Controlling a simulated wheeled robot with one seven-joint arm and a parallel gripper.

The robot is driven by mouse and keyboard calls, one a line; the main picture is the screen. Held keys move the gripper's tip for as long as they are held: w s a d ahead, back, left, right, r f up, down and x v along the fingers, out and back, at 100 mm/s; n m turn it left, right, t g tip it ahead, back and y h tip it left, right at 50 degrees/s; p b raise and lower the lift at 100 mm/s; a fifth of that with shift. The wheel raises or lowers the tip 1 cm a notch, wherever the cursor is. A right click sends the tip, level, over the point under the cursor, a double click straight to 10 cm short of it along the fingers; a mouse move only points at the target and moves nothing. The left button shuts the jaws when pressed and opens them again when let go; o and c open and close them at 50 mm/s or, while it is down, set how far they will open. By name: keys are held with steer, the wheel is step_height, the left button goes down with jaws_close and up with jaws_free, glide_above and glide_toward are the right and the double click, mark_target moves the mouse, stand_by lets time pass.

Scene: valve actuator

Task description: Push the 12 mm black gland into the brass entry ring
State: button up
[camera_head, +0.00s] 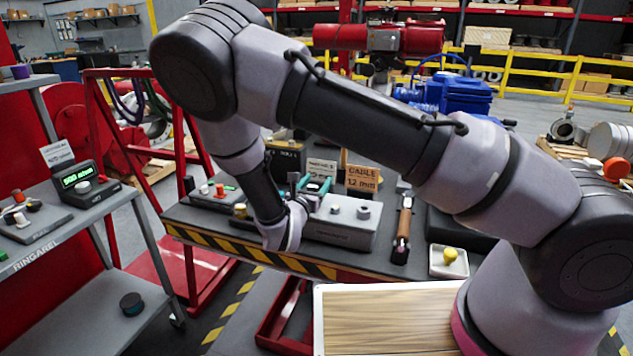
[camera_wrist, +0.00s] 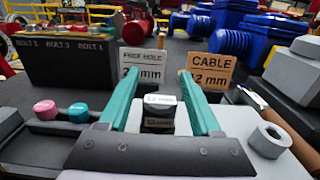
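My gripper (camera_wrist: 159,74) has two teal fingers, spread apart over the bench. Its fingers also show in the head view (camera_head: 318,184), low over the bench. Between them, in the wrist view, is a small dark block (camera_wrist: 160,126) with white labels, the upper one seeming to read 12 mm. Gaps show between it and both fingers; I cannot tell whether it is the black gland or a holder. A small brass-coloured piece (camera_head: 240,210) stands on the bench left of my forearm; I cannot tell whether it is the entry ring. No gland is clearly seen.
Behind the fingers stand a FREE HOLE sign (camera_wrist: 142,63) and a CABLE 12 mm sign (camera_wrist: 211,72). A grey block (camera_head: 340,222) with knobs is close right of my gripper.

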stand_by(0.3)
steer(key=v, duration=1)
steer(key=shift+s, duration=0.4)
steer(key=shift+a+r, duration=0.1)
steer(key=s+d+r+m+g+h, duration=0.1)
steer(key=d+r+m+g, duration=0.55)
steer(key=d+m, duration=0.4)
steer(key=s+d+r+m+g+h, duration=0.1)
steer(key=d+r+m+g+h, duration=0.1)
steer(key=d+r+m+g, duration=0.6)
steer(key=s+d+r+m+t+y, duration=0.2)
steer(key=s+d+r+m+y, duration=0.2)
steer(key=r+m, duration=0.5)
steer(key=s+d+r+m+t+y, duration=0.2)
steer(key=s+d+r+m+y, duration=0.3)
steer(key=s+r+m+y, duration=0.1)
step_height(320, 180, up, 4)
steer(key=m+y, duration=0.1)
steer(key=m, duration=0.1)
steer(key=shift+s+f+m+t, duration=0.15)
steer(key=shift+m+t, duration=0.2)
